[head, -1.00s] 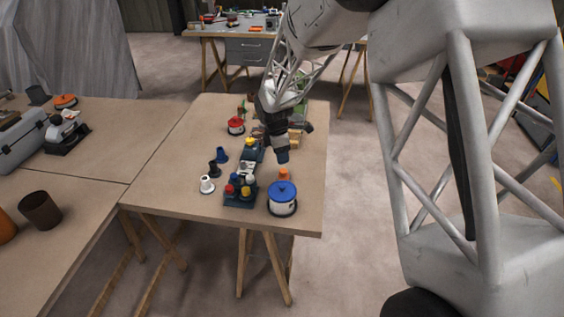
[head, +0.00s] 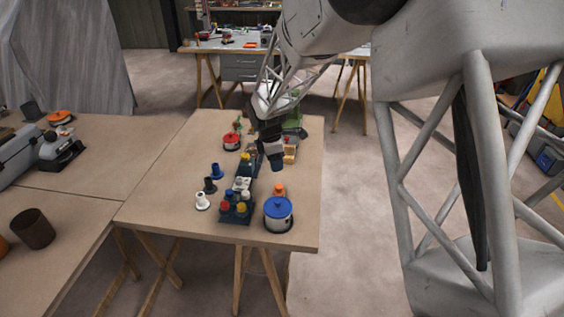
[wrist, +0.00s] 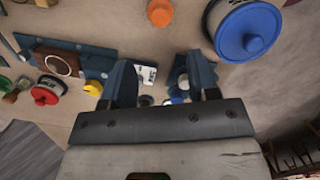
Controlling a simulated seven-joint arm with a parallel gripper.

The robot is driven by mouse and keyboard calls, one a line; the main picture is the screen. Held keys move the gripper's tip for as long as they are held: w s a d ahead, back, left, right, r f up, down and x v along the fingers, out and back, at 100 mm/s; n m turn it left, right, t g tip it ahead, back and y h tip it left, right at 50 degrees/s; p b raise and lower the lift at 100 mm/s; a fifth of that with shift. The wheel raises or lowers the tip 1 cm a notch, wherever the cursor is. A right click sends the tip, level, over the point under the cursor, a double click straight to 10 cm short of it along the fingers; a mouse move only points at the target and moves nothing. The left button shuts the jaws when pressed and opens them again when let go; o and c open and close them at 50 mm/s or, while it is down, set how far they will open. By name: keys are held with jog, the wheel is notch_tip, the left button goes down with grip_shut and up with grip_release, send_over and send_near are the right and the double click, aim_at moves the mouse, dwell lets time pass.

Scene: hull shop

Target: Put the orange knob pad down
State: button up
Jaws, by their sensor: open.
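A small orange round piece, which looks like the orange knob pad (head: 279,189), stands on the wooden table (head: 304,222) just behind the blue-lidded white pot (head: 278,214). The orange piece also shows at the top of the wrist view (wrist: 160,12), beside the blue lid (wrist: 250,32). My gripper (head: 275,163) is over the table behind the orange piece, apart from it. In the wrist view my gripper (wrist: 156,78) has its two dark jaws apart, with nothing held between them. The underside of the orange piece is hidden.
A dark blue rack (head: 237,214) with several coloured tops stands left of the pot. Blue, black and white pegs (head: 203,202) stand left of it. A red round piece (head: 231,142) sits farther back. The table's right strip is mostly clear.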

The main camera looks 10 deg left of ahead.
jog(key=s+d+r+m+t, duration=0.1)
jog(key=s+d+r+m, duration=0.4)
jog(key=s+d+r, duration=0.4)
jog(key=s+d+r+m, duration=0.6)
jog(key=s+d+r, duration=0.15)
jog(key=d, duration=0.35)
jog(key=s+d+r+m, duration=0.1)
jog(key=s+d+m, duration=0.3)
jog(key=s, duration=0.4)
jog(key=s+d+r+m, duration=0.1)
jog(key=s+d+m, duration=0.2)
jog(key=s, duration=0.5)
jog(key=s+d+m+t+y, duration=0.1)
jog(key=s+d+m, duration=0.3)
jog(key=s, duration=0.4)
jog(key=shift+d+r+m, duration=0.35)
jog(key=shift+r+m, duration=0.05)
jog(key=shift+o, duration=0.3)
jog(key=shift+w, duration=0.1)
